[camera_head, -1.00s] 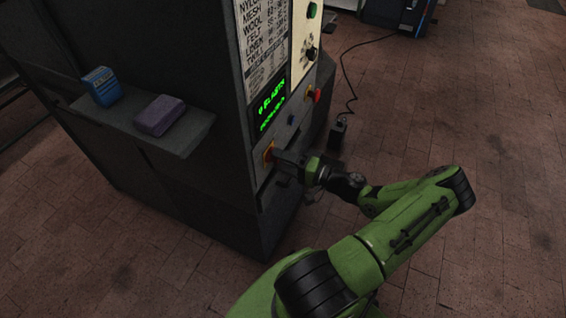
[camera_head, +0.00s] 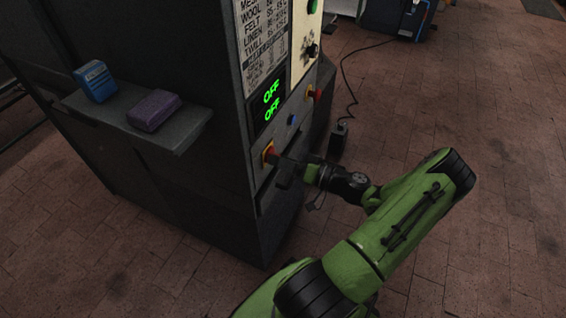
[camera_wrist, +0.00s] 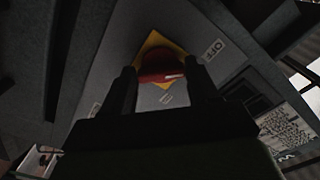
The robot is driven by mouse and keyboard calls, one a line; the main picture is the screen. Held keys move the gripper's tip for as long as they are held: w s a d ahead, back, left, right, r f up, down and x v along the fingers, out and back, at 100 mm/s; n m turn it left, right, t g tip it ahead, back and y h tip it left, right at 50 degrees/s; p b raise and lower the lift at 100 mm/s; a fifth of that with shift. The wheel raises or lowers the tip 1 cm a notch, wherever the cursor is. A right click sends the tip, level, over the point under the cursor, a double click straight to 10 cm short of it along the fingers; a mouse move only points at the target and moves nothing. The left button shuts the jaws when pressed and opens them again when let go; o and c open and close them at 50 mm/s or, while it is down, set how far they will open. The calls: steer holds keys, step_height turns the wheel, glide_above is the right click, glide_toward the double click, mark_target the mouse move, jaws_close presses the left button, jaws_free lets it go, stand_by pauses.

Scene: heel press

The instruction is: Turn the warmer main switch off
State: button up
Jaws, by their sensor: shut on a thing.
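The main switch (camera_head: 268,154) is a red rotary knob on a yellow plate, low on the front of the dark machine. In the wrist view the red knob (camera_wrist: 160,69) sits between my two dark fingers, with an "OFF" label (camera_wrist: 214,50) to the right of its yellow plate. My gripper (camera_wrist: 161,84) is shut on the knob; in the head view my gripper (camera_head: 280,163) reaches it from the right. The display (camera_head: 271,101) above shows "OFF" twice in green. The fingers partly cover the knob's sides.
A side shelf (camera_head: 183,138) on the machine holds a blue box (camera_head: 95,81) and a purple block (camera_head: 154,110). A blue button (camera_head: 292,119), a red button (camera_head: 315,95) and a black dial (camera_head: 312,51) are above the switch. Open brick floor lies to the right.

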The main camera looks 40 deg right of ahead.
stand_by(0.4)
steer(key=o, duration=1.1)
steer(key=shift+c, duration=0.2)
steer(key=p+v, duration=0.2)
steer(key=v, duration=1.3)
steer(key=shift+s, duration=0.4)
steer(key=shift+d, duration=0.1)
